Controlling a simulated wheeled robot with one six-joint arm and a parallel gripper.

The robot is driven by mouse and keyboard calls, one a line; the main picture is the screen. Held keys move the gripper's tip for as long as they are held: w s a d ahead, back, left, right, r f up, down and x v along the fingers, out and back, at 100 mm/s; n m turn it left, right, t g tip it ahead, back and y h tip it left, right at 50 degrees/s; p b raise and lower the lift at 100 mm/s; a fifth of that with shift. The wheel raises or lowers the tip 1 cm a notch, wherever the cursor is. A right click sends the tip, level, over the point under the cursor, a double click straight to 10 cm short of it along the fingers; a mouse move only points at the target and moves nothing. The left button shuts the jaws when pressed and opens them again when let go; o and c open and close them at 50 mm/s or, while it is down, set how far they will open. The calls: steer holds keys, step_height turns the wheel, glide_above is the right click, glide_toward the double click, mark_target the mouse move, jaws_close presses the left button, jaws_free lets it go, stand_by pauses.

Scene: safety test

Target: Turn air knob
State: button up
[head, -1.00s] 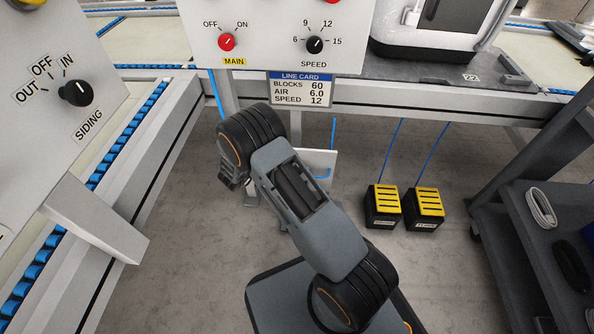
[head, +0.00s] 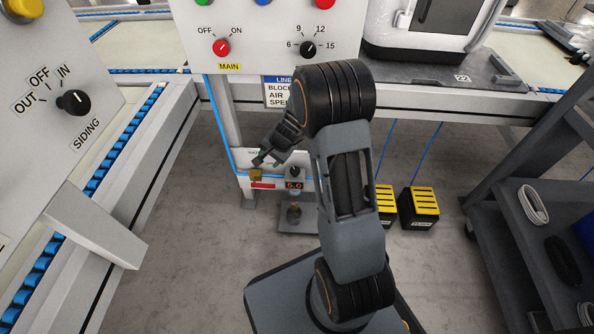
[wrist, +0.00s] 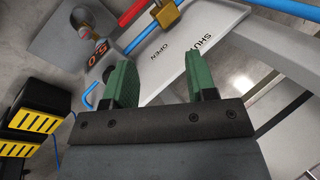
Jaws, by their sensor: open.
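The air knob (head: 295,172) is a small black knob on a low white panel (head: 274,158) in the head view. A red-lit display (head: 293,185) below it reads 5.0. The display also shows in the wrist view (wrist: 98,50), where the knob is not clearly visible, perhaps behind the left finger. My gripper (head: 260,159) is in front of the panel, left of the knob and apart from it. In the wrist view my gripper (wrist: 161,63) has its two green fingers wide apart with nothing between them.
A brass padlock (head: 256,175) and red handle (head: 262,185) are on the panel's left. A blue pipe (head: 226,150) runs beside it. Yellow-topped black boxes (head: 419,205) stand on the floor at right. The line card (head: 278,92) is partly hidden by my arm.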

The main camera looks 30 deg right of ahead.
mark_target(297, 171)
steer(key=s+d+f+m+t+y+p, duration=0.1)
steer(key=s+d+f+m+t+y, duration=0.4)
steer(key=d+m, duration=0.4)
steer(key=s+d+f+m+t+y+p, duration=0.2)
steer(key=s+d+f+m+t+y, duration=0.25)
steer(key=d+f+m, duration=0.45)
steer(key=shift+n+g, duration=0.35)
steer(key=shift+n, duration=0.45)
steer(key=b+x, duration=0.1)
steer(key=x, duration=0.3)
steer(key=b+x, duration=0.1)
steer(key=x, duration=0.3)
steer(key=r+b+x, duration=0.1)
steer(key=x, duration=0.3)
steer(key=shift+w+d, duration=0.2)
steer(key=shift+w, duration=0.3)
steer(key=c, duration=0.6)
steer(key=shift+h, duration=0.25)
steer(key=shift+m+h, duration=0.3)
